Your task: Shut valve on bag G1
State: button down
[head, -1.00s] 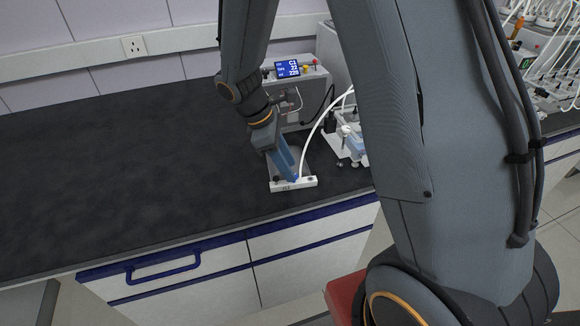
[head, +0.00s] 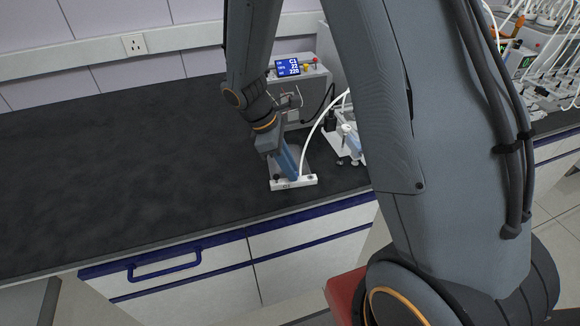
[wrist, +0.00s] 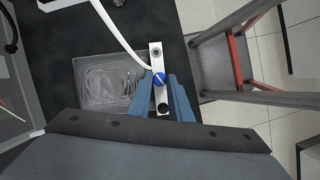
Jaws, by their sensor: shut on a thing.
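The bag (wrist: 105,82) is a clear, flat pouch lying on the dark bench. A white bar (head: 306,182) with a small label, too small to read surely, runs along its front edge. In the wrist view a blue valve knob (wrist: 158,80) with a white mark sits on this bar. A white tube (wrist: 108,20) runs to the valve. My gripper (head: 291,174) points down at the bar, its blue fingers shut on the knob. In the wrist view the fingers (wrist: 162,86) stand on both sides of the knob. In the head view the fingers hide the knob.
A grey device with a lit blue display (head: 287,68) stands behind the gripper. Other lab equipment (head: 348,140) stands to its right, partly hidden by my arm. The bench (head: 110,160) is clear on the left. A blue drawer handle (head: 163,265) is below the front edge.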

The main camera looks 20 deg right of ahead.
jog(key=shift+w+d+m+g+y+p, duration=0.1)
jog(key=shift+m+g+y+p, duration=0.3)
jog(key=shift+m, duration=1.1)
jog(key=shift+w+d+m+g+y+p, duration=0.1)
jog(key=shift+m+g+y+p, duration=0.3)
jog(key=shift+m, duration=1.1)
jog(key=c, duration=1.6)
grip_release()
jog(key=shift+w, duration=0.1)
jog(key=shift+b+v, duration=1.25)
jog(key=shift+v, duration=2.65)
jog(key=shift+a, duration=0.1)
